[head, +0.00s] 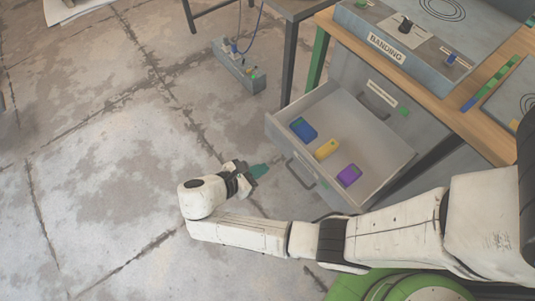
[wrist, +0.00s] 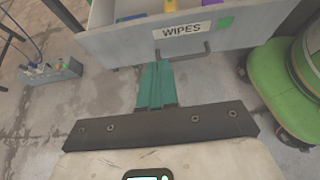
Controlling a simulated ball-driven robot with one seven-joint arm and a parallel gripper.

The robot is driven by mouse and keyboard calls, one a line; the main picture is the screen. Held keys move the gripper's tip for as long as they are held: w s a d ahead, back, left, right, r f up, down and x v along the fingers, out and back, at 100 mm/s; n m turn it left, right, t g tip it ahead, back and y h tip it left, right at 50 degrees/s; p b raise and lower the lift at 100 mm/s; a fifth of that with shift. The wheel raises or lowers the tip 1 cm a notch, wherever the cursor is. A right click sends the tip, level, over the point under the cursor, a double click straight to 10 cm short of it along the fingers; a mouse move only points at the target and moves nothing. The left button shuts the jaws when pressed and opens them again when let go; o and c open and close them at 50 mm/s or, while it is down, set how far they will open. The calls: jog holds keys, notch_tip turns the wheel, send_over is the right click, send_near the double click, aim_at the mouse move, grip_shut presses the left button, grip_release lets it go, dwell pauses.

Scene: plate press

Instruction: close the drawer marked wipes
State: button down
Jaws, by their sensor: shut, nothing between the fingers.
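The drawer marked wipes (head: 357,135) is pulled open below the bench in the head view. Inside it lie a blue item (head: 303,129), a yellow item (head: 327,149) and a purple item (head: 348,175). In the wrist view the drawer front (wrist: 130,42) carries a WIPES label (wrist: 184,29) with a green square, and a grey bar handle (wrist: 185,53) below it. My gripper (head: 259,171) has its teal fingers shut and empty. It is in front of the drawer, pointing at the front. In the wrist view the fingertips (wrist: 158,66) appear just short of the front, left of the handle's middle.
The wooden bench (head: 440,105) holds a box labelled BANDING (head: 386,48). A grey floor box with cables (head: 238,66) stands beyond the drawer. Open floor lies left.

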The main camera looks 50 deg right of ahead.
send_near(298, 151)
notch_tip(298, 151, down, 3)
jog(key=d, duration=0.2)
jog(key=s+d, duration=0.1)
jog(key=d, duration=0.1)
jog(key=shift+s+d, duration=0.15)
jog(key=shift+s, duration=0.15)
jog(key=shift+s+d, duration=0.1)
jog(key=shift+d, duration=0.35)
jog(key=s+d, duration=0.3)
jog(key=d, duration=1)
jog(key=s+d, duration=0.4)
jog(key=d, duration=0.8)
jog(key=shift+s+d, duration=0.2)
jog(key=shift+d, duration=0.15)
